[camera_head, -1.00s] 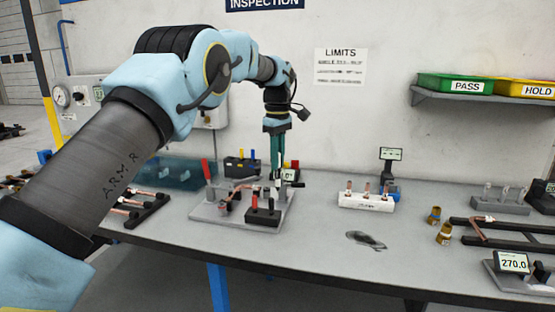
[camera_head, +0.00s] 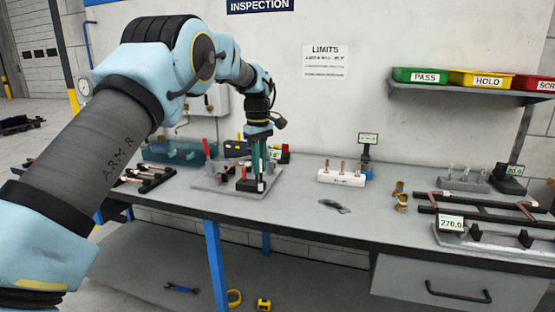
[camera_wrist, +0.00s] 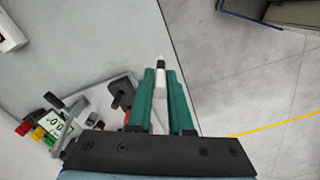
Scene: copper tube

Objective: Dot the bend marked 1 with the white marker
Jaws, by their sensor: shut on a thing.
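My gripper (camera_head: 259,168) points down over the grey fixture plate (camera_head: 215,184) on the bench, beside a black block (camera_head: 247,185). Its teal fingers are shut on the white marker (camera_wrist: 161,86), which shows a black collar and a pale tip beyond the fingertips in the wrist view. In the head view the marker (camera_head: 261,186) is a small white sliver below the fingers. The copper tube (camera_head: 224,178) on the fixture is small and partly hidden by clamps. I cannot read a bend number or tell whether the marker touches anything.
Red-handled clamps (camera_head: 207,171) stand on the fixture. A white block with copper pieces (camera_head: 341,178) is to its right, then brass fittings (camera_head: 400,197) and a 270.0 display (camera_head: 451,223). A black rack (camera_head: 149,179) lies left. The bench front (camera_head: 300,220) is mostly clear.

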